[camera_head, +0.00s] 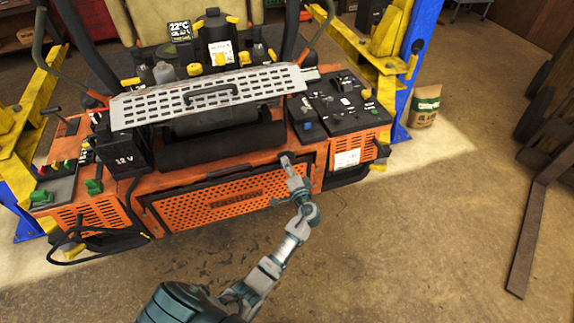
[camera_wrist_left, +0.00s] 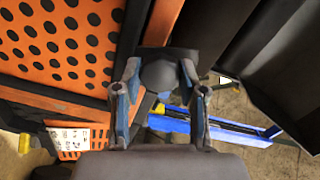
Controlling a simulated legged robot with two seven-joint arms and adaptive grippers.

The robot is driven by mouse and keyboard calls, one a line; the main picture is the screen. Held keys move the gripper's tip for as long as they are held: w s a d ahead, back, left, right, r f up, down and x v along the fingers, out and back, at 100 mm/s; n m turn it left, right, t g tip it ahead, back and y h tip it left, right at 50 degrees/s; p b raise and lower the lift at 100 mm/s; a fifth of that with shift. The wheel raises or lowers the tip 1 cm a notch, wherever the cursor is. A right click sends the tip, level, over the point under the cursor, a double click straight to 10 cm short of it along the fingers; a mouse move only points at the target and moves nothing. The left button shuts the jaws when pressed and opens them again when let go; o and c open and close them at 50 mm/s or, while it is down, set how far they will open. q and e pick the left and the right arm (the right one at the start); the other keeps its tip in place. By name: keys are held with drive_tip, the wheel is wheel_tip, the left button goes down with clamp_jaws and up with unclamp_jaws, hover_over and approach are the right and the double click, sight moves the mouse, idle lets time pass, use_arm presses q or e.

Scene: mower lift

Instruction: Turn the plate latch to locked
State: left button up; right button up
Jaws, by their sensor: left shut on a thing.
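The orange perforated front plate (camera_head: 225,200) of the mower shows in the head view, with a dark bar along its top edge. It also fills the upper left of the left wrist view (camera_wrist_left: 60,45). My left gripper (camera_head: 288,162) is at the plate's upper right corner. In the left wrist view my left gripper (camera_wrist_left: 162,88) has its fingers on both sides of a dark rounded knob (camera_wrist_left: 158,72), shut on it. The knob may be the plate latch; the gripper hides it in the head view, and its turn position cannot be told. My right gripper is not in view.
A grey slotted panel (camera_head: 215,95) with a handle lies above the front plate. A dark control panel (camera_head: 340,105) is at the right and a black cable (camera_head: 95,250) at the left. Yellow and blue lift posts (camera_head: 415,50) flank the mower.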

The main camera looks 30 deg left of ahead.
use_arm(q)
drive_tip(key=m, duration=0.1)
drive_tip(key=m+p, duration=0.1)
drive_tip(key=m, duration=0.1)
drive_tip(key=shift+w+d+r+m, duration=0.1)
drive_tip(key=shift+d+m, duration=0.05)
drive_tip(key=shift+m, duration=0.15)
idle(0.5)
drive_tip(key=o, duration=1.1)
drive_tip(key=shift+w+f, duration=0.2)
drive_tip(key=shift+f, duration=0.05)
drive_tip(key=shift+d, duration=0.1)
